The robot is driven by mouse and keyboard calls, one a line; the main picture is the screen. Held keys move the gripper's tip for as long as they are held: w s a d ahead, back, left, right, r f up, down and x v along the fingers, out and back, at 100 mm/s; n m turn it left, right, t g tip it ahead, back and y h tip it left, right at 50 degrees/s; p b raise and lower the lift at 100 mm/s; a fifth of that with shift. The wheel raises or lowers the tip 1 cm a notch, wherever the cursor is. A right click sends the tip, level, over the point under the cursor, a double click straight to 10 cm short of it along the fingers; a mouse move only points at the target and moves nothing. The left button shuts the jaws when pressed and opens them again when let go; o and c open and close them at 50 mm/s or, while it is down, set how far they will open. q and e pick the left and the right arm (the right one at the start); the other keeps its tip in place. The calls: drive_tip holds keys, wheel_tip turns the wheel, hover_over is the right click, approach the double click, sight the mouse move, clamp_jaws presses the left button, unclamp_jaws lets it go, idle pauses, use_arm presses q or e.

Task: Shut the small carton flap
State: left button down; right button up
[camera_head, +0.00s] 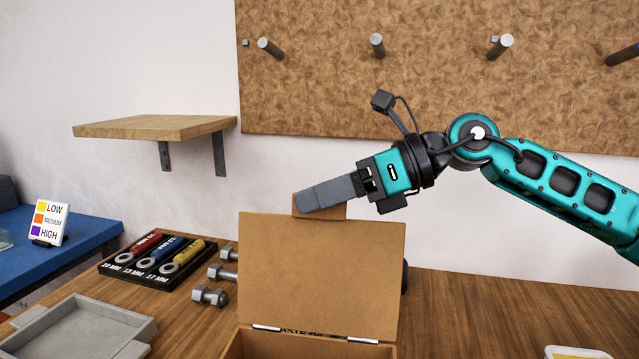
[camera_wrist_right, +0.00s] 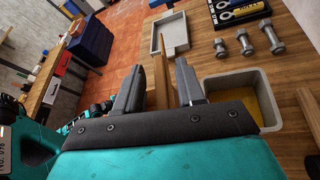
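The small carton (camera_head: 322,290) stands at the front of the wooden table, with its large brown flap raised upright and a small tab (camera_head: 335,212) at the flap's top. My right gripper (camera_head: 322,196) is at the top edge of the flap and overlaps the tab in the head view. In the right wrist view its two fingers (camera_wrist_right: 160,82) are apart, with the thin brown flap (camera_wrist_right: 163,85) edge-on between them. A gap shows beside the flap, so the fingers do not look closed on it. The carton's inside is mostly hidden. My left gripper is not in view.
A grey tray (camera_head: 88,325), a black tool holder (camera_head: 155,262) and several bolts (camera_head: 210,296) lie left of the carton. A grey bin with yellow inside (camera_wrist_right: 222,82) shows in the wrist view. The table right of the carton (camera_head: 480,305) is mostly clear.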

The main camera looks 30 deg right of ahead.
drive_tip(key=shift+w+a+f, duration=0.1)
drive_tip(key=shift+a, duration=0.05)
clamp_jaws()
idle(0.4)
